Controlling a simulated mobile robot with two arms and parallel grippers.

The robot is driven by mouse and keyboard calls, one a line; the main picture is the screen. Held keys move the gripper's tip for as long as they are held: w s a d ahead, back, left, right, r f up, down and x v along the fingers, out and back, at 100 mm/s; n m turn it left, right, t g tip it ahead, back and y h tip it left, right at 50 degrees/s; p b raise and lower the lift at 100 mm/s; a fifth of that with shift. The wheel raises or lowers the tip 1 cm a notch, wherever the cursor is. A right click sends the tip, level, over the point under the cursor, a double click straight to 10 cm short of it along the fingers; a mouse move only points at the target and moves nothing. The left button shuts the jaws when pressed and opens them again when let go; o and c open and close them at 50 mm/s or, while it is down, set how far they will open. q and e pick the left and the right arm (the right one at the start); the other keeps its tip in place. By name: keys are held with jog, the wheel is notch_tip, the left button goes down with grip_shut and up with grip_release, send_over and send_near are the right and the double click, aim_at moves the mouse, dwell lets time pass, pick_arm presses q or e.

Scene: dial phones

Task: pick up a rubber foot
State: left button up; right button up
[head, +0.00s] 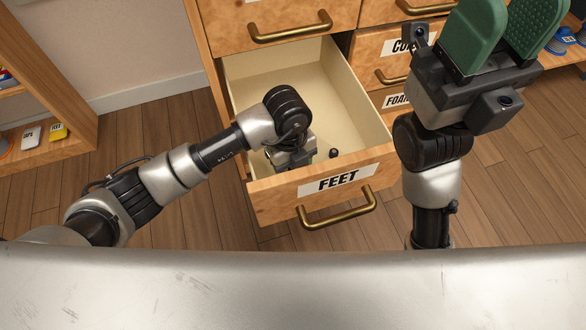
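The drawer labelled FEET (365,175) is pulled open below the cabinet. A small black rubber foot (333,153) lies on the drawer floor near its front right. My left gripper (292,157) reaches down into the drawer, just left of that foot. My own wrist and the gripper body hide its fingers, so I cannot see whether they hold anything. My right gripper (505,28) is raised at the upper right, away from the drawer. Its two green fingers are apart with nothing between them.
The drawer has a brass handle (337,208) on its front. Other labelled drawers (385,50) stay shut to the right. A wooden shelf (60,140) with small packages stands at the left. The wood floor (170,130) between is clear.

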pick_arm(q)
grip_shut()
jog(key=shift+r, duration=0.1)
dwell(0.3)
